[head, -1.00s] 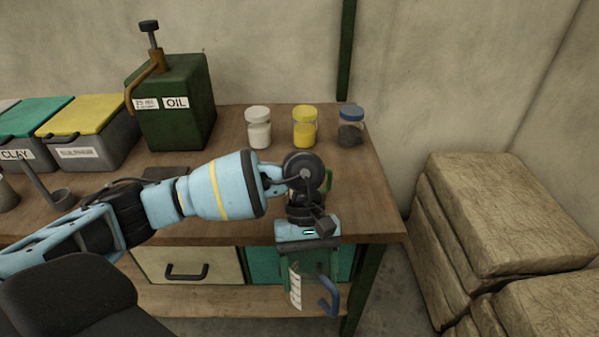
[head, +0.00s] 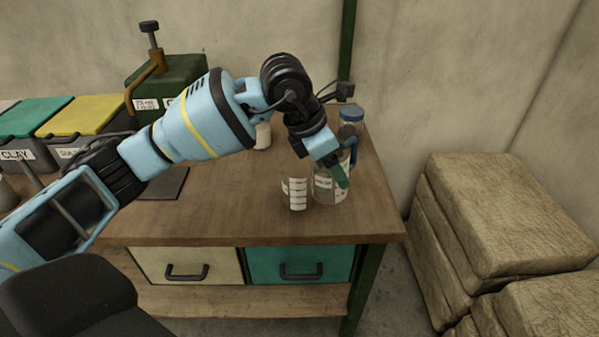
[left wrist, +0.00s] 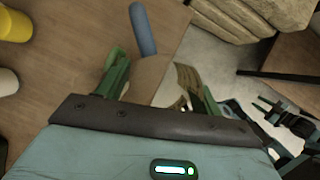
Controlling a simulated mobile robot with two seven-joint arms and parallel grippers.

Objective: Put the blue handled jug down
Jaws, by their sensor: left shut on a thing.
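The jug is clear with white markings (head: 323,184) and a blue handle (head: 352,148). It is upright at the right part of the workbench (head: 220,215). My left gripper (head: 338,170) is shut on it from above. I cannot tell whether the jug's base touches the bench or is slightly above it. In the left wrist view, the blue handle (left wrist: 143,30) extends past the green fingers of my left gripper (left wrist: 163,88), and the clear body is hard to make out.
A clear vessel with a white scale (head: 297,195) stands close left of the jug. A blue-lidded jar (head: 351,116) is behind it, and a white jar (head: 262,136) is partly hidden by my arm. Stacked sacks (head: 505,215) are beyond the bench's right edge. The bench front is clear.

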